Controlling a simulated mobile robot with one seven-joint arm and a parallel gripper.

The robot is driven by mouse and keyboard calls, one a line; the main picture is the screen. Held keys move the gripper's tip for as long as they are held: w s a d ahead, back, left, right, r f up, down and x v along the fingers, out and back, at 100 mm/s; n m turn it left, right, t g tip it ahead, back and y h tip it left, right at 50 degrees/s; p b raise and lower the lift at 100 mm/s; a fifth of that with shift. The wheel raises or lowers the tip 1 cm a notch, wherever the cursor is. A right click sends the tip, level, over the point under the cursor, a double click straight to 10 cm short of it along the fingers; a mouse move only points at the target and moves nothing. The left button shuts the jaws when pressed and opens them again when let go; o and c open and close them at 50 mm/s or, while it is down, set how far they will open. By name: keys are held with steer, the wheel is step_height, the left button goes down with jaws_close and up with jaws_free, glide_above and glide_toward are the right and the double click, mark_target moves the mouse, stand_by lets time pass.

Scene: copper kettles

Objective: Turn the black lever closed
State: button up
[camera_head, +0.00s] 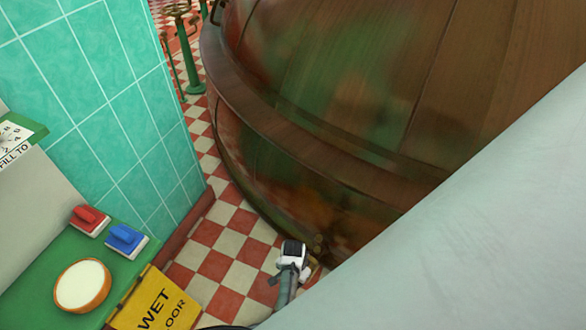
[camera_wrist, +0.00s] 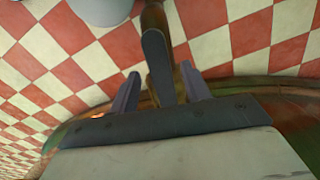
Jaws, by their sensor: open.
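The black lever (camera_wrist: 155,52) shows in the wrist view as a long, dark, flat handle on a copper-brown pipe (camera_wrist: 153,16). My gripper (camera_wrist: 160,70) is open, with one grey finger on each side of the lever's near end. I cannot tell whether either finger touches it. The near end of the lever reaches down toward my palm. In the head view, a small white and black part (camera_head: 292,254) shows low beside the copper kettle (camera_head: 330,110); I cannot tell there which piece is the lever.
The kettle's curved rim lies close below my fingers in the wrist view. A pale round container (camera_wrist: 100,8) stands beside the pipe. A yellow wet-floor sign (camera_head: 155,302) and a green counter (camera_head: 40,250) stand at the left. Checkered floor (camera_head: 225,250) is open between.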

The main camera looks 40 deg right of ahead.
steer(key=shift+f, duration=0.4)
steer(key=shift+c, duration=0.2)
jaws_close()
steer(key=shift+s, duration=0.1)
steer(key=s+d+n+b, duration=0.1)
steer(key=s+d+n, duration=0.4)
steer(key=d+n, duration=0.5)
steer(key=shift+d+n, duration=0.15)
steer(key=shift+n, duration=3.95)
